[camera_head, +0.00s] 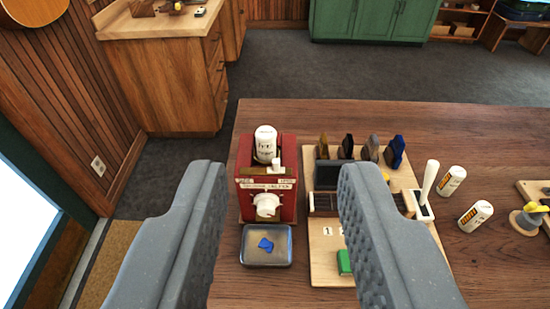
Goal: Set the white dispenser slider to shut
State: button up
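A red dispenser (287,208) stands on the wooden table, with a white bottle (265,144) on top and a pale label on its front. A small white tab (277,165) shows by the bottle's foot, and a white round spout or knob (267,205) sits on the front. I cannot tell which white part is the slider, or its setting. A metal tray (251,259) holding a blue piece (266,244) lies in front. My gripper (280,175) is open and empty, its grey fingers apart on either side of the dispenser in the picture, touching nothing I can see.
Right of the dispenser is a wooden board (324,268) with several upright coloured pieces, a green block (344,262) and a white lever (428,185), partly hidden by my right finger.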

jog(key=w+f+g+p, duration=0.3)
jog(key=w+g+p, duration=0.1)
jog(key=w+p, duration=0.5)
jog(key=g+p, duration=0.7)
jog(key=p, duration=0.3)
send_near(276, 162)
jog(key=p+x, duration=0.1)
jog(key=x, duration=0.8)
jog(key=shift+p, duration=0.4)
grip_shut()
